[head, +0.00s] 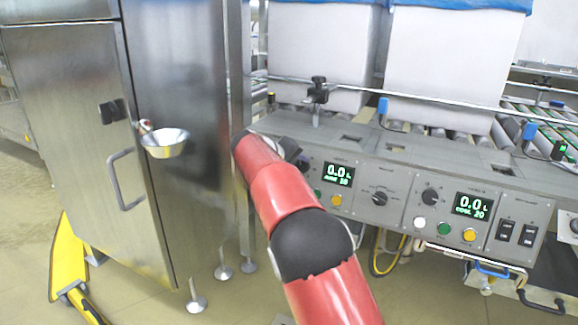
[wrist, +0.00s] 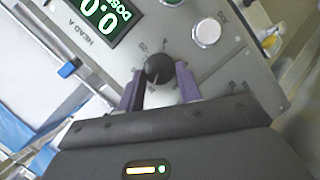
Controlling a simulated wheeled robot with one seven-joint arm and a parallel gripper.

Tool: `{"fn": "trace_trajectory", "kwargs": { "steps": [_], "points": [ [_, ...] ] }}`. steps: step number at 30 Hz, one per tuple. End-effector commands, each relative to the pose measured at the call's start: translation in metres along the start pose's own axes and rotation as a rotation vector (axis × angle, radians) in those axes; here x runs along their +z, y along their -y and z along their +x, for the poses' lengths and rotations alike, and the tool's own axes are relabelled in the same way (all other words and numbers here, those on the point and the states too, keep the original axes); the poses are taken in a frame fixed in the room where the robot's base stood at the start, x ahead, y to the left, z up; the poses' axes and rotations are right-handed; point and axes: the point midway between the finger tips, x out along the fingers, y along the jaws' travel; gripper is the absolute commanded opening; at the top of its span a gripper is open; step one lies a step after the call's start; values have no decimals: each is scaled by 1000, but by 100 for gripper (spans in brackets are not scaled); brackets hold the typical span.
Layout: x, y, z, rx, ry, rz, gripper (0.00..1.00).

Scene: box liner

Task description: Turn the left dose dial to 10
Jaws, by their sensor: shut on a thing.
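The left dose dial (wrist: 160,69) is a round dark knob on the grey panel, with small numbers around it, in the wrist view. My gripper (wrist: 160,84) has its two purple-grey fingers on either side of the knob and is shut on it. The knob's pointer is hard to make out. The left display (head: 339,175) reads 0.0 with a small line below that appears to end in 10; part of it also shows in the wrist view (wrist: 99,13), under it HEAD A.
A white button (wrist: 206,34) lies close to the dial. Another selector knob (head: 379,198) is right of the left display. The right panel has its own dial (head: 430,197) and display (head: 473,206). A steel cabinet (head: 180,80) with a bowl (head: 165,145) stands left of my arm.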

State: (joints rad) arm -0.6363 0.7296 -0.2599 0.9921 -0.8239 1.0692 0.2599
Motion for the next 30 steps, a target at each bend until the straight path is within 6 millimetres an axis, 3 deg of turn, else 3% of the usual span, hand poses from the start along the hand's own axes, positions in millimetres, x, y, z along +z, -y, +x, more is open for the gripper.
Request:
{"fn": "trace_trajectory", "kwargs": {
  "steps": [11,12,16,25,30],
  "points": [
    [-5,-4,-4,2,-17,6,12],
    [-5,-4,-4,1,-17,7,40],
    [-4,-3,-3,1,-13,5,56],
    [-2,-1,-3,-1,-7,3,56],
    [-3,-2,-24,-1,-9,3,56]
  ]
}}
